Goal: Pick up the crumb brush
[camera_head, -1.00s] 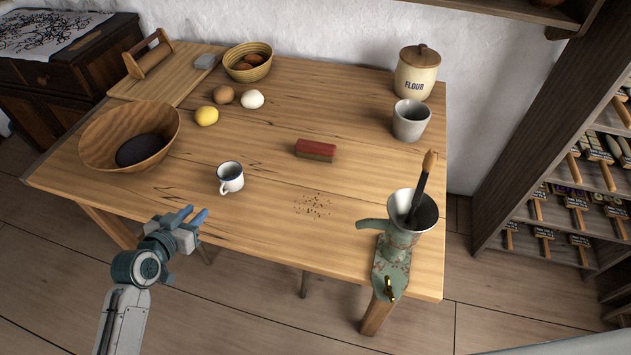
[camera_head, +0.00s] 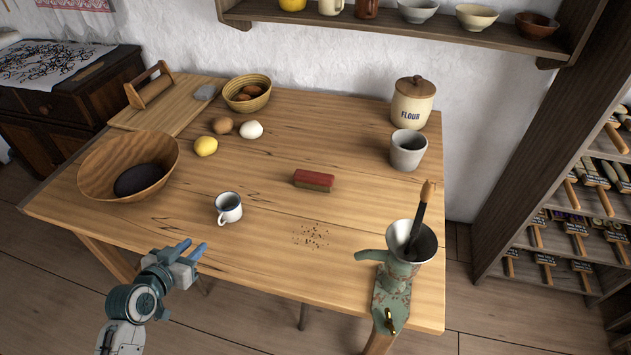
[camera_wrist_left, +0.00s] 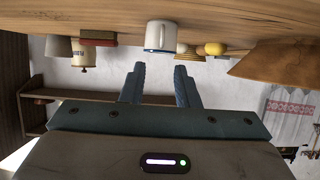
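The crumb brush (camera_head: 314,181) is a small block with a red top and a brown lower part. It lies on the middle of the wooden table, behind a patch of dark crumbs (camera_head: 312,236). It also shows small in the left wrist view (camera_wrist_left: 98,37). My left gripper (camera_head: 194,250) is at the table's front edge, left of the brush and well apart from it. Its two fingers stand apart with nothing between them in the left wrist view (camera_wrist_left: 160,85). My right gripper is not in view.
A white mug (camera_head: 228,208) stands between my left gripper and the brush. A wooden bowl (camera_head: 110,160) is at left, a lemon (camera_head: 206,146) and eggs behind. A green grinder (camera_head: 392,290) is at the front right corner, a grey cup (camera_head: 407,152) behind. Table around the brush is clear.

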